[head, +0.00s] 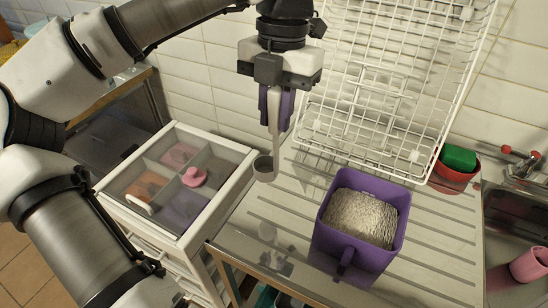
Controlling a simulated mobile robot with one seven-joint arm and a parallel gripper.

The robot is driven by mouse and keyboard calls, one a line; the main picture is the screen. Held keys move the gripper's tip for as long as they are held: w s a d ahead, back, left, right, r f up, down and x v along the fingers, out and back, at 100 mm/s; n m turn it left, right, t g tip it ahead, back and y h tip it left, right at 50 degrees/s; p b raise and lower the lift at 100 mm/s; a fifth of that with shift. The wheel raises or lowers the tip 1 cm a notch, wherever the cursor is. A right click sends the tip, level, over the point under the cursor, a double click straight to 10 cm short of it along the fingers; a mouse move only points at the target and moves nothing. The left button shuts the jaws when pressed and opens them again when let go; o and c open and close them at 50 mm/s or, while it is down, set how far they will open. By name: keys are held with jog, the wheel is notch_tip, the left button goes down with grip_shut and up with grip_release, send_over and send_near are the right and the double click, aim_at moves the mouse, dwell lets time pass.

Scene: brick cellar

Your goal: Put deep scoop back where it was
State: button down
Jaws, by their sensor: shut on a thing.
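My gripper (276,98) is shut on the deep scoop, near the top of its handle. The scoop (270,158) is pale grey, with a long handle hanging roughly upright and a small deep cup (263,165) at the bottom. The cup hangs between the compartment unit on the left and the purple container on the right. I cannot tell how high it is above the ribbed counter, or what is inside it. The purple container (326,228) stands on the counter, holding pale grainy stuff (361,218).
A white wire rack (345,110) stands behind my gripper. The white-framed compartment unit (232,196) has a pink item (194,177) on top. A red bowl (458,178) with a green thing (459,157) and a sink (515,215) are at right. The ribbed counter (262,212) is bare left of the container.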

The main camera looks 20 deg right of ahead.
aim_at(274, 167)
notch_tip(274, 167, down, 9)
jog(key=shift+f+p, duration=0.15)
jog(key=shift+p, duration=0.55)
jog(key=shift+f, duration=0.3)
jog(key=shift+f+b, duration=0.2)
jog(key=shift+b, duration=0.1)
jog(key=c, duration=1.3)
grip_release()
jog(key=shift+r, duration=0.1)
jog(key=shift+r, duration=0.1)
